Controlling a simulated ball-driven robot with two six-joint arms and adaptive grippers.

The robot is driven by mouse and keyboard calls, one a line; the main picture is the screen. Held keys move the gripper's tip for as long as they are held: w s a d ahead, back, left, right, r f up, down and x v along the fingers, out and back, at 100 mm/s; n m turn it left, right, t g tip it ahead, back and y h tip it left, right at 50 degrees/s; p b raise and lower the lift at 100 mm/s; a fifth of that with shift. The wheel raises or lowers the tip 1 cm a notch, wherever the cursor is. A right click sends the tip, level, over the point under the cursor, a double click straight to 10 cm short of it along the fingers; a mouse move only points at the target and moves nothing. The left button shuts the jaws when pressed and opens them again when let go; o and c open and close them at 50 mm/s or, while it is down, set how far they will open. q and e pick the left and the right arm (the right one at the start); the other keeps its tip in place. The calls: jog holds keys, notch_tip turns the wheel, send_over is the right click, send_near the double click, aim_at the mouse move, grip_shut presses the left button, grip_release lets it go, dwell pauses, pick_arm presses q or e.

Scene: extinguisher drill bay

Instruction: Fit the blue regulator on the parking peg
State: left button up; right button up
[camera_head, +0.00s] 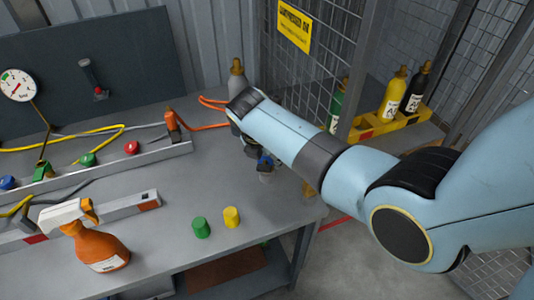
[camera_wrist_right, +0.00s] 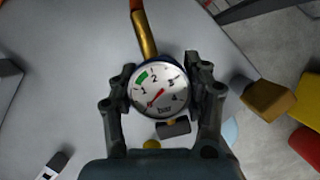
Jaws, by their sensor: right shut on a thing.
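My right arm comes in from the right in the head view, with its gripper (camera_head: 256,150) low over the right end of the grey bench (camera_head: 165,225). In the right wrist view the gripper (camera_wrist_right: 161,78) is shut on the regulator, whose round white bar gauge (camera_wrist_right: 160,92) faces the camera. A blue part of the regulator (camera_head: 265,160) shows below my wrist in the head view. I cannot make out the parking peg for certain. My left gripper is not in view.
Green (camera_head: 201,228) and yellow (camera_head: 232,217) caps stand near the bench front. An orange spray bottle (camera_head: 98,250) stands left of them.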

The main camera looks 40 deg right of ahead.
jog(key=shift+f+b, duration=0.4)
jog(key=shift+f, duration=0.25)
jog(key=o, duration=1.2)
jog(key=shift+o, duration=0.2)
